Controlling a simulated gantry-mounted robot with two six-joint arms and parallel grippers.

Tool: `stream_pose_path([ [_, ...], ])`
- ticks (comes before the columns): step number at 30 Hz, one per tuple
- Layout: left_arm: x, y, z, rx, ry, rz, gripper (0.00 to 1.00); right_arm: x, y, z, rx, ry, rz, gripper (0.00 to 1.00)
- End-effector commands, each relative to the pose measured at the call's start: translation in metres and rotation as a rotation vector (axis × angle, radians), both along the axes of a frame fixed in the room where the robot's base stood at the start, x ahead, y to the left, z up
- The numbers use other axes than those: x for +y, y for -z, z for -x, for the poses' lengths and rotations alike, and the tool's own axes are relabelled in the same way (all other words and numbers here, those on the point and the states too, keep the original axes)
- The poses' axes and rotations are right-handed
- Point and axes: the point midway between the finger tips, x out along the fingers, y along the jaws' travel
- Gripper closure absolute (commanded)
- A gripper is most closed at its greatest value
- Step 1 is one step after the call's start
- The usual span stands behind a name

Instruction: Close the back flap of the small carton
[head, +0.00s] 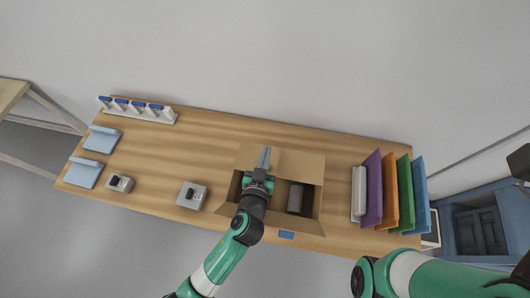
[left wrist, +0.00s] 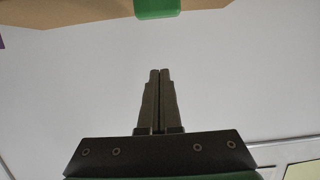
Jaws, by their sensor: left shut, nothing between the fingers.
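The small brown carton (head: 312,205) stands open at the front middle of the table. Its back flap (head: 302,164) is folded outward toward the rear. A dark grey object (head: 295,199) shows inside the carton. My left gripper (head: 266,150) is shut and empty, and its fingers overlap the left part of the back flap in the head view. I cannot tell whether they touch it. The shut fingers (left wrist: 160,72) point at a plain grey background in the left wrist view. A brown surface (left wrist: 70,12) with a green piece crosses the top there. My right gripper is not seen.
Purple, orange, green and blue upright panels (head: 390,190) stand right of the carton. Grey boxes (head: 192,195) with dark tops are left of it. Light blue pieces (head: 85,172) and a white rack (head: 140,110) are farther left. The table's middle back is clear.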

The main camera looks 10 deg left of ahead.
Motion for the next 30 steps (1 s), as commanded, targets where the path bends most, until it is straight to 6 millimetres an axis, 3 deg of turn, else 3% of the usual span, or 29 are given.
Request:
stream_pose_path([
  [5,0.0,-0.011,0.0,-0.002,-0.001,0.002,1.0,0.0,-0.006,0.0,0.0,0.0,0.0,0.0],
  [9,-0.001,-0.041,0.0,-0.004,0.0,0.002,1.0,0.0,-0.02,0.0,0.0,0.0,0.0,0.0],
  [17,-0.009,-0.095,0.05,-0.003,0.005,0.002,1.0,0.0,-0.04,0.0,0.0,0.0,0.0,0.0],
  [20,-0.013,-0.106,0.077,0.0,0.008,-0.001,1.0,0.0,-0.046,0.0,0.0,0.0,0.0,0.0],
  [21,-0.014,-0.117,0.085,0.005,0.006,-0.004,1.0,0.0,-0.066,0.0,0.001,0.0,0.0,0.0],
  [24,-0.017,-0.126,0.104,0.005,0.005,-0.004,1.0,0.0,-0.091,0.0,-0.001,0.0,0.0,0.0],
  [30,-0.02,-0.133,0.13,0.005,0.002,-0.003,1.0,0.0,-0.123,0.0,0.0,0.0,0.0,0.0],
])
